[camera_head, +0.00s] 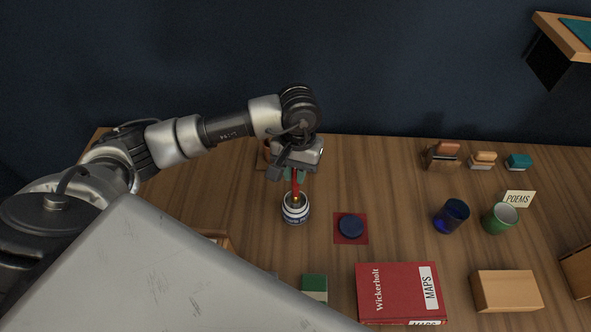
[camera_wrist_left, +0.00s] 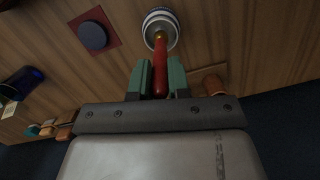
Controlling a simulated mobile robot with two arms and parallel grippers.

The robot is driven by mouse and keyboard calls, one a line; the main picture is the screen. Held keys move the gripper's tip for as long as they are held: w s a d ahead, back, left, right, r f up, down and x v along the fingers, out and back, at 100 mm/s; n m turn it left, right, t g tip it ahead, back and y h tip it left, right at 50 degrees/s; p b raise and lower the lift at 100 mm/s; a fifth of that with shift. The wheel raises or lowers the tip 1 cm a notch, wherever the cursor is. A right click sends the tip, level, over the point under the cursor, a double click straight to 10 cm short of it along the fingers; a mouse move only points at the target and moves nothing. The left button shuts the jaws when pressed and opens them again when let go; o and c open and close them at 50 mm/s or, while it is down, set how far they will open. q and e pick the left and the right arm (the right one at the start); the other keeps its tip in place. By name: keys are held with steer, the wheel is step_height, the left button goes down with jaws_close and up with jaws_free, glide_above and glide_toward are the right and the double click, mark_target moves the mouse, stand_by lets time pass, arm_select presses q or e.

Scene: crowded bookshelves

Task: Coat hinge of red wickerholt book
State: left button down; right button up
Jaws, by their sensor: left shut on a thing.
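My left gripper (camera_head: 294,174) is shut on the red handle of a brush (camera_head: 296,187), above a white and blue jar (camera_head: 295,212). In the left wrist view, the red handle (camera_wrist_left: 160,58) lies between my green fingertips (camera_wrist_left: 161,72). The handle's far end meets the jar's mouth (camera_wrist_left: 160,22); the bristles are hidden, so I cannot tell how deep they sit. The red Wickerholt book (camera_head: 395,290) lies flat at the front of the table, with a white MAPS label. My right gripper is not in view.
A dark round lid (camera_head: 351,225) sits on a red square right of the jar. A blue cup (camera_head: 451,217), a green cup (camera_head: 502,217) and a POEMS card (camera_head: 518,198) stand farther right. A tan box (camera_head: 507,291) lies right of the book; a green block (camera_head: 314,284) lies left.

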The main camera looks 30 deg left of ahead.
arm_select(q)
steer(key=shift+s+f+b, duration=0.1)
steer(key=shift+b, duration=0.25)
stand_by(0.9)
stand_by(0.5)
step_height(320, 180, up, 2)
steer(key=shift+r+p, duration=0.1)
steer(key=shift+p, duration=0.3)
steer(key=shift+r+p, duration=0.7)
steer(key=shift+r, duration=1.75)
steer(key=shift+f, duration=0.1)
